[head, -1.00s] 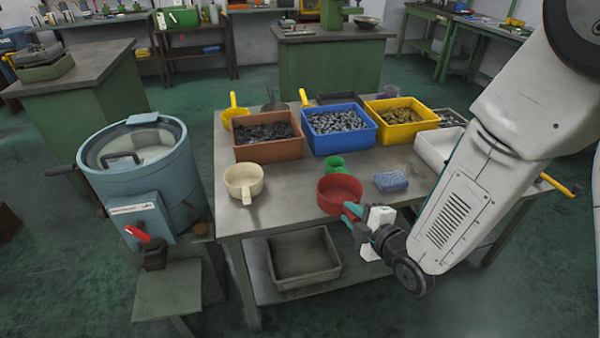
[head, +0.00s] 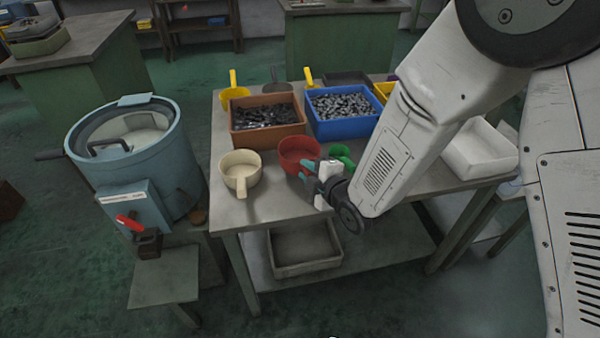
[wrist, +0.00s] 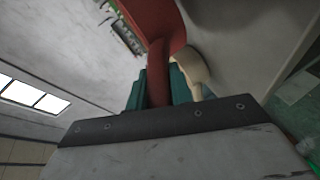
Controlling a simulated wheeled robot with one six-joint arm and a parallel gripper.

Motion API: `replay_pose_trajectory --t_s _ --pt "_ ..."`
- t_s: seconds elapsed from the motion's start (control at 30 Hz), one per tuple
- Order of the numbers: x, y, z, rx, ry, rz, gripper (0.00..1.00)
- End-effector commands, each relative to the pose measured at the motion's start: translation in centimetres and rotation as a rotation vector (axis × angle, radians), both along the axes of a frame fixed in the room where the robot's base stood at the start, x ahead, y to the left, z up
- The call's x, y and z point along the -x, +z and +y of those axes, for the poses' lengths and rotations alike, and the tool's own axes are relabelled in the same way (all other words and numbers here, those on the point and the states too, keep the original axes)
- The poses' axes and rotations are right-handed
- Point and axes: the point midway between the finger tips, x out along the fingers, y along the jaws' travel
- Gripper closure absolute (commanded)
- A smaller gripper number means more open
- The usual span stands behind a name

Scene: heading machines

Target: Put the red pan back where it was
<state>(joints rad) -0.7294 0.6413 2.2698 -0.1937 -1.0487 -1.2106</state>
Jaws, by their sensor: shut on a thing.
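The red pan (head: 298,152) is at the front middle of the metal table (head: 225,210), just right of the cream pan (head: 240,171). My gripper (head: 308,172) is at the red pan's near right side. In the wrist view the red pan (wrist: 153,22) shows with its handle running down between my gripper's two teal fingers (wrist: 157,92), which are shut on the handle. I cannot tell whether the pan touches the table top. Part of the cream pan (wrist: 190,58) shows beside it.
A green scoop (head: 341,153) is close right of my gripper. Behind stand a brown bin (head: 268,138) and a blue bin (head: 345,128) of metal parts. A white tray (head: 478,160) is at the right, and a blue drum machine (head: 150,165) stands left of the table.

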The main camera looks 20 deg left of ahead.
Motion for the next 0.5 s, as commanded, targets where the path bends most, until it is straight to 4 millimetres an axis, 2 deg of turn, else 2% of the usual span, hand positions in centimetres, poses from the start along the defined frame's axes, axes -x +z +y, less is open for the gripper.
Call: replay_pose_trajectory --t_s 0.23,0.4,0.5 --pt "-0.7 -0.2 1.2 -0.001 -0.006 -0.001 1.00" --pt "-0.7 -3.3 0.9 0.002 -0.007 0.003 1.00" --pt "-0.7 -3.7 1.0 0.000 -0.006 0.000 1.00"
